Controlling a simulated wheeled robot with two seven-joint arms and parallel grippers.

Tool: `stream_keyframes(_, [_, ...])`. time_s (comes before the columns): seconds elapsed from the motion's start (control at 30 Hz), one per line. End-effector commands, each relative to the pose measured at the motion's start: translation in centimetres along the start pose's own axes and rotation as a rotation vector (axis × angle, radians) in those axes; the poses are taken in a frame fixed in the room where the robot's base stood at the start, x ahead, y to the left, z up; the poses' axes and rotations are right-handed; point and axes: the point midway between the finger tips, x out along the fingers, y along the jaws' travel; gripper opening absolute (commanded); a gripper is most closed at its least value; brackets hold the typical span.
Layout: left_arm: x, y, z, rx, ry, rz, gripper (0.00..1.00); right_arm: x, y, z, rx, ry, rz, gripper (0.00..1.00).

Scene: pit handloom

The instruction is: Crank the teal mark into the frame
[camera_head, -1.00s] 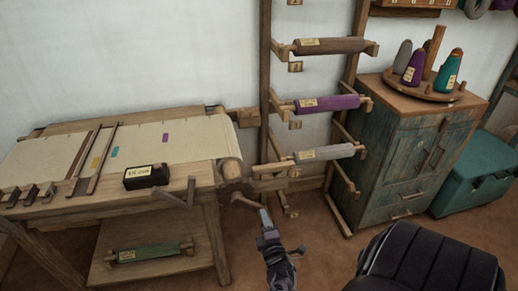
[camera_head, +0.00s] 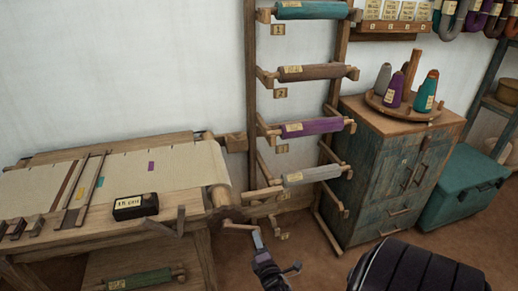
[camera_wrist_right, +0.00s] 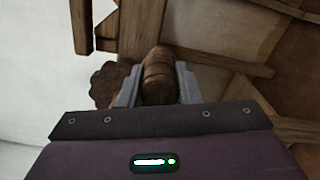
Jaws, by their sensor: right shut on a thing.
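The teal mark (camera_head: 100,181) is on the pale cloth (camera_head: 185,168) of the loom, just right of the right bar of the wooden frame (camera_head: 102,166). A yellow mark (camera_head: 80,193) lies between the frame's two bars. A purple mark (camera_head: 151,166) is farther right. The crank (camera_head: 238,226) sticks out at the loom's right end, beside the cloth roller (camera_head: 220,195). My right gripper (camera_head: 258,238) is at the crank's outer end. In the right wrist view its fingers are shut on the brown wooden crank handle (camera_wrist_right: 157,75). My left gripper is out of view.
A black labelled box (camera_head: 135,206) stands on the loom's front beam. A rack with coloured rolls (camera_head: 310,127) stands behind the crank. A cabinet (camera_head: 375,175) with yarn cones and a teal chest (camera_head: 463,188) are at right. A green roll (camera_head: 143,279) lies below the loom.

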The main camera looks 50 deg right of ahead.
Motion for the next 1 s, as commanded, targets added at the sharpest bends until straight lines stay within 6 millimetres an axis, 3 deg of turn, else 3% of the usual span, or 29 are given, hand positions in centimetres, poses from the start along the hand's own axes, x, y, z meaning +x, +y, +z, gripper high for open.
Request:
stream_keyframes(0.03, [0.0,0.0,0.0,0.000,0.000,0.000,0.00,-0.1,-0.1,0.0,-0.001,0.001,-0.001,0.32])
stream_keyframes(0.2, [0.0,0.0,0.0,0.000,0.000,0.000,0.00,-0.1,-0.1,0.0,0.000,0.001,-0.001,0.52])
stream_keyframes(0.5, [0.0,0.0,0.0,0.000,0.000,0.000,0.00,-0.3,-0.1,0.0,0.001,0.001,-0.001,0.52])
stream_keyframes(1.0, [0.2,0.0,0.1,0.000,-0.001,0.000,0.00,-7.4,-0.1,-0.1,0.001,0.001,-0.002,0.52])
